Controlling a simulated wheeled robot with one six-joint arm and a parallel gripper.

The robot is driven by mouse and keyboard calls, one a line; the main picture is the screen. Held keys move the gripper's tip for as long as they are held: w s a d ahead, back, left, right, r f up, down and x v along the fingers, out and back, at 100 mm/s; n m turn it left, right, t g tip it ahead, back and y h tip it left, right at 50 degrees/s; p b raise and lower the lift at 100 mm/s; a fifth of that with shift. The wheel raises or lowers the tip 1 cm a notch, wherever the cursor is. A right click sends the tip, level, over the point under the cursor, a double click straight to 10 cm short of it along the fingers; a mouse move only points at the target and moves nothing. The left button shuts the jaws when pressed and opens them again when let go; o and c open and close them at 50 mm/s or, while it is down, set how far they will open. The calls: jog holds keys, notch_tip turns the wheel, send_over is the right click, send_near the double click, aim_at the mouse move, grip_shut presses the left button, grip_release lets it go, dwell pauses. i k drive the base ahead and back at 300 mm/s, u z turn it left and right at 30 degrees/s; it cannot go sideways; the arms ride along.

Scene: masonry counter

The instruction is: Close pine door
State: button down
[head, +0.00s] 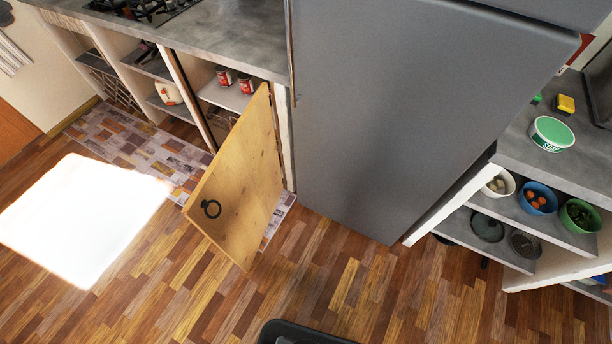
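The pine door (245,180) is a light wooden panel that stands wide open, swung out from the counter into the room. Its hinged edge is on the right, beside the fridge. A dark ring handle (211,208) hangs near its free edge. The cupboard opening (222,92) behind it shows a shelf with two red cans (245,84); the lower part is partly hidden by the door. My gripper is not in view.
A tall grey fridge (400,110) stands right of the door. Patterned mat (135,150) lies before the counter (215,38). At the right, an open shelf unit (560,170) holds several bowls. Wooden floor (330,280) in front is clear, with a bright light patch at left.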

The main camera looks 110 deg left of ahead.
aim_at(233, 205)
jog(key=u, duration=4.1)
jog(key=i, duration=1)
jog(key=z, duration=0.05)
jog(key=k, duration=0.5)
jog(key=z, duration=1.45)
jog(key=k, duration=0.9)
jog(key=u, duration=1.65)
jog(key=i, duration=0.5)
jog(key=z, duration=0.05)
